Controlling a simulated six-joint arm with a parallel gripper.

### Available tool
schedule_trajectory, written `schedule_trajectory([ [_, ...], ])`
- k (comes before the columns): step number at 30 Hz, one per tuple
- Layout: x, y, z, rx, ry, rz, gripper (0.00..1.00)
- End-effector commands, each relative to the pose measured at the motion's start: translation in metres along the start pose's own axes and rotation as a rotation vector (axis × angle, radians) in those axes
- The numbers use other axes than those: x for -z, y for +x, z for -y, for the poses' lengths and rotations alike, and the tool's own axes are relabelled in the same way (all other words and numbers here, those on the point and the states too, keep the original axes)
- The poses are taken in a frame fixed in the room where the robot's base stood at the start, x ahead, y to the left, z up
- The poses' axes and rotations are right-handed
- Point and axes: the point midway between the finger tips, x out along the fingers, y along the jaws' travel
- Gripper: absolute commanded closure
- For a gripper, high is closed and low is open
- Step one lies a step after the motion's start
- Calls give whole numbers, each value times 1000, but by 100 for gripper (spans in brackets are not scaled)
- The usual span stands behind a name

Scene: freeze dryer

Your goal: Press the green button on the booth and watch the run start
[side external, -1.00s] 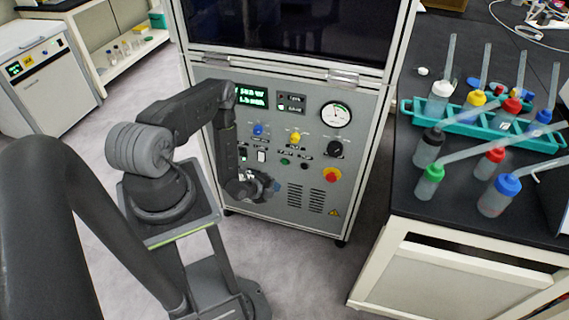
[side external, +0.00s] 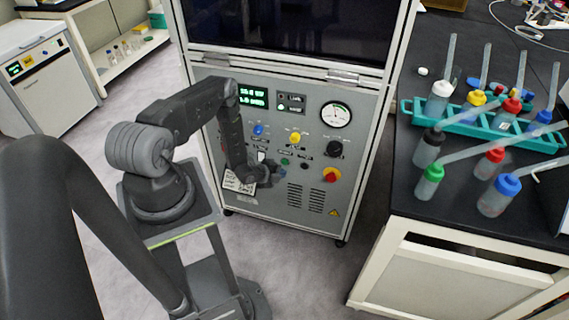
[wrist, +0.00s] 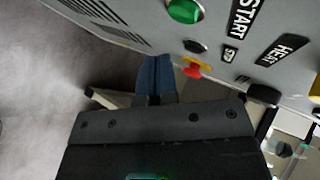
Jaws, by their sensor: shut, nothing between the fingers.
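The green button (side external: 285,162) is a small round cap on the booth's grey front panel (side external: 352,185), left of a black button. In the wrist view the green button (wrist: 184,10) shows large at the top edge, partly cut off, beside a START label (wrist: 243,18). My gripper (side external: 281,174) is just below the green button in the side view, in front of the panel. In the wrist view my gripper (wrist: 156,72) has its blue fingers together and empty, pointing toward the panel. The fingertips appear apart from the green button.
The panel also has a red knob on yellow (side external: 333,175), a yellow knob (side external: 295,138), a blue knob (side external: 258,130), a gauge (side external: 336,115) and a lit green display (side external: 252,96). A bench (side external: 402,190) with bottles and a teal rack (side external: 466,128) stands at right.

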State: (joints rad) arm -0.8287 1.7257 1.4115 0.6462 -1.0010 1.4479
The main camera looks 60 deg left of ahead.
Motion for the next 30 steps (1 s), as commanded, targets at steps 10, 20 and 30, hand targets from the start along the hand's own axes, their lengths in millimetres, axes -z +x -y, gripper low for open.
schedule_trajectory([
  [10,-9,12,9,0,-1,1,100],
  [20,-9,12,9,0,-1,1,100],
  [30,-9,12,9,0,-1,1,100],
])
